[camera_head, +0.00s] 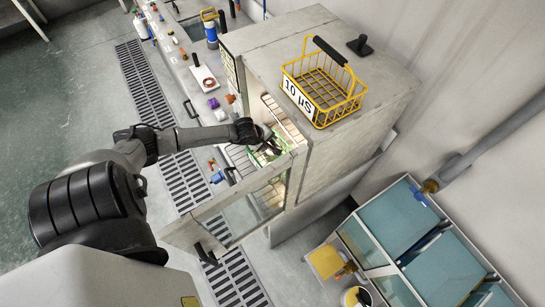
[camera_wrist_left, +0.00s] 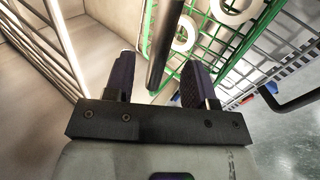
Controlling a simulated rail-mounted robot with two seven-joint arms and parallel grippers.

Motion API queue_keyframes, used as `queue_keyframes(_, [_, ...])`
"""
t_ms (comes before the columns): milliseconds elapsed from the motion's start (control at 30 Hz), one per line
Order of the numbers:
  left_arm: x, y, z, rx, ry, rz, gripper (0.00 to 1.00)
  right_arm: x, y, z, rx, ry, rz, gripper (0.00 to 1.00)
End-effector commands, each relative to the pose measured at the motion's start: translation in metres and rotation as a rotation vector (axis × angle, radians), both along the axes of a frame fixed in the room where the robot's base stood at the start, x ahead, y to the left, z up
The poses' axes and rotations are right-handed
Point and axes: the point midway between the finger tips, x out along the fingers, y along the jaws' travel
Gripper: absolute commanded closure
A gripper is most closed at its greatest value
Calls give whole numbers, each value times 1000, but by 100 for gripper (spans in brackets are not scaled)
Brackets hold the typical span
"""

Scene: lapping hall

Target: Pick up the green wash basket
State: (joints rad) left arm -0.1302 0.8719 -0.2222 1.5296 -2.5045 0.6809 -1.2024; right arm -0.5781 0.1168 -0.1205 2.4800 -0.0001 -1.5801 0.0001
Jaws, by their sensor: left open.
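The green wash basket (camera_head: 262,157) is a wire basket inside the lit, open cabinet, mostly hidden by my left arm and the cabinet wall. In the left wrist view its green wires (camera_wrist_left: 205,47) fill the upper right, with white rings in it. My left gripper (camera_head: 272,141) reaches into the cabinet at the basket. In the left wrist view the open gripper (camera_wrist_left: 158,78) has a dark round bar (camera_wrist_left: 165,42), seemingly the basket's handle, between its two fingers. A gap shows on both sides of the bar. My right gripper is in neither view.
A yellow wire basket (camera_head: 350,104) labelled "10 µS" stands on the cabinet top (camera_head: 281,40). The cabinet's glazed door (camera_head: 236,222) stands open below my left arm. Wire racks (camera_wrist_left: 52,45) line the cabinet interior. Blue-green tanks (camera_head: 398,215) stand at the lower right.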

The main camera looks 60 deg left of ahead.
Motion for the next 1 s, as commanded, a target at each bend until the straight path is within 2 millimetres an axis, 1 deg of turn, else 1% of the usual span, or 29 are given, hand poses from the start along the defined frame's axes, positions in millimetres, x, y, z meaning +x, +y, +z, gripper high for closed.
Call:
queue_keyframes(167, [6,0,-7,-2,0,3,49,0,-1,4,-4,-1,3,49])
queue_keyframes(367, [19,0,-25,-3,0,3,49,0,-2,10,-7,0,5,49])
queue_keyframes(400, [22,1,-30,-2,-1,3,49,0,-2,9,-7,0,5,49])
queue_keyframes(533, [27,2,-38,0,0,2,49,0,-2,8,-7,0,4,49])
queue_keyframes(700, [30,2,-43,-1,0,2,49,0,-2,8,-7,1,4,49])
queue_keyframes(900, [30,2,-43,-1,0,1,49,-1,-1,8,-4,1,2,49])
queue_keyframes(933, [30,2,-43,-1,0,1,50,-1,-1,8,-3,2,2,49])
queue_keyframes(1000, [30,2,-43,-1,0,1,57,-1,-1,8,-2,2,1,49])
